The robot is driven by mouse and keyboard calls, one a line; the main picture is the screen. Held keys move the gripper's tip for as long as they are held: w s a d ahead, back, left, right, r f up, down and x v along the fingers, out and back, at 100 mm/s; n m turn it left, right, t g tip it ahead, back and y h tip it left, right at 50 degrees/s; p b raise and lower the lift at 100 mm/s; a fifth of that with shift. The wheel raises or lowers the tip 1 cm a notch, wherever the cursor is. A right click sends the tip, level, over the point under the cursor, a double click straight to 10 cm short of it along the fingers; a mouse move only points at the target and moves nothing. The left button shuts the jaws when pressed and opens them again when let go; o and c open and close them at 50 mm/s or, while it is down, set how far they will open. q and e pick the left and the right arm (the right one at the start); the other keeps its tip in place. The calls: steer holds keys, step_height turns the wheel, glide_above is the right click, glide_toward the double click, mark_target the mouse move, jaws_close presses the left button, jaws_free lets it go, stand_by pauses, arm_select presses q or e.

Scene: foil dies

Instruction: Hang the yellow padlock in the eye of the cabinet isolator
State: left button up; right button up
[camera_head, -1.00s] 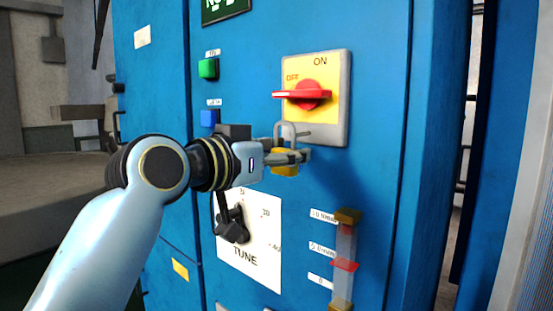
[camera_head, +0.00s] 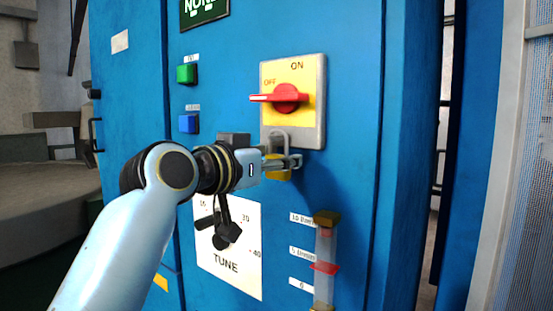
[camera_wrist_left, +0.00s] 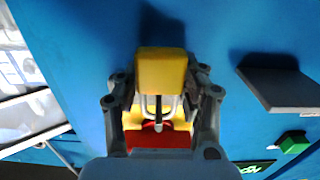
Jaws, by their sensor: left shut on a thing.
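The yellow padlock (camera_head: 277,168) is held between the fingers of my left gripper (camera_head: 290,161), its metal shackle pointing up. The isolator (camera_head: 293,100) is a yellow plate in a grey frame with a red handle (camera_head: 286,98), whose pale end points left toward OFF. The shackle overlaps the lower edge of the plate in the head view; I cannot tell whether it passes through an eye. In the left wrist view the padlock body (camera_wrist_left: 160,70) sits between both fingers, with the shackle and red handle (camera_wrist_left: 158,137) beyond it. My right gripper is not in view.
On the blue cabinet (camera_head: 350,180) are a green button (camera_head: 186,74), a blue button (camera_head: 188,124) and a TUNE dial (camera_head: 228,238) with a black knob below my gripper. A clear gauge tube (camera_head: 325,250) stands out at the lower right.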

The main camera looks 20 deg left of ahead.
arm_select(q)
steer(key=shift+f, duration=0.1)
stand_by(0.3)
steer(key=o, duration=1.3)
steer(key=shift+w, duration=0.1)
